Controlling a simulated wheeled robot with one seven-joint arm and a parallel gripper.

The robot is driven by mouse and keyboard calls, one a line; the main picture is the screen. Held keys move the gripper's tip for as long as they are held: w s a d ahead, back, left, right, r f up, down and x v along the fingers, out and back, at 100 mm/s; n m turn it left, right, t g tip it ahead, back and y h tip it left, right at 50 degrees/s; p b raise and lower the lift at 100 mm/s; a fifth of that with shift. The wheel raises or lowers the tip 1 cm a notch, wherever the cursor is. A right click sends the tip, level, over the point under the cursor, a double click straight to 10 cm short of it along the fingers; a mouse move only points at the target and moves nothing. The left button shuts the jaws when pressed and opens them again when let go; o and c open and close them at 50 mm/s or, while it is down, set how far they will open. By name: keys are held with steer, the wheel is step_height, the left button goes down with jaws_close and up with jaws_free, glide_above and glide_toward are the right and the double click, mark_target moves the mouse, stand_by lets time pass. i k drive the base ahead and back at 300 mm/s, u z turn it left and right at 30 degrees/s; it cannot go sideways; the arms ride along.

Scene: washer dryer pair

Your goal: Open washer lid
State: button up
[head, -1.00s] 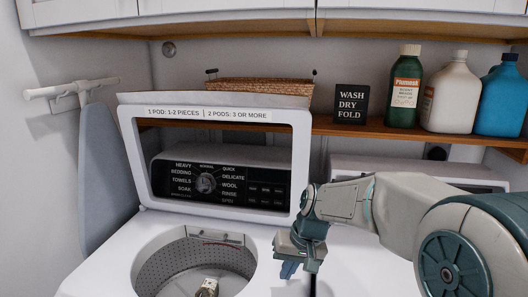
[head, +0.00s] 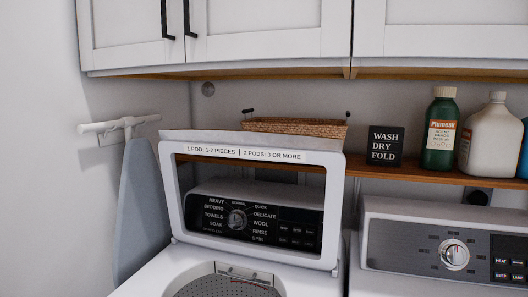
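The washer (head: 145,280) stands at the lower middle of the head view, its top cut off by the bottom edge. Its lid (head: 343,205), a white frame with a window, is raised and stands upright, leaning back in front of the control panel (head: 290,222). The panel with its dial shows through the window. The drum opening (head: 215,283) is uncovered, with only its back part in view. My gripper and arm are not in view.
A dryer (head: 385,290) stands to the right. A wooden shelf (head: 415,174) behind holds a wicker basket (head: 295,127), a sign (head: 385,146) and bottles (head: 440,130). White cabinets (head: 265,30) hang above. A folded ironing board (head: 145,205) hangs at left.

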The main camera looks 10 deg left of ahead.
mark_target(277, 196)
steer(key=k, duration=0.95)
steer(key=u, duration=1.75)
steer(key=i, duration=0.8)
steer(key=z, duration=1.8)
steer(key=i, duration=0.5)
steer(key=u, duration=0.05)
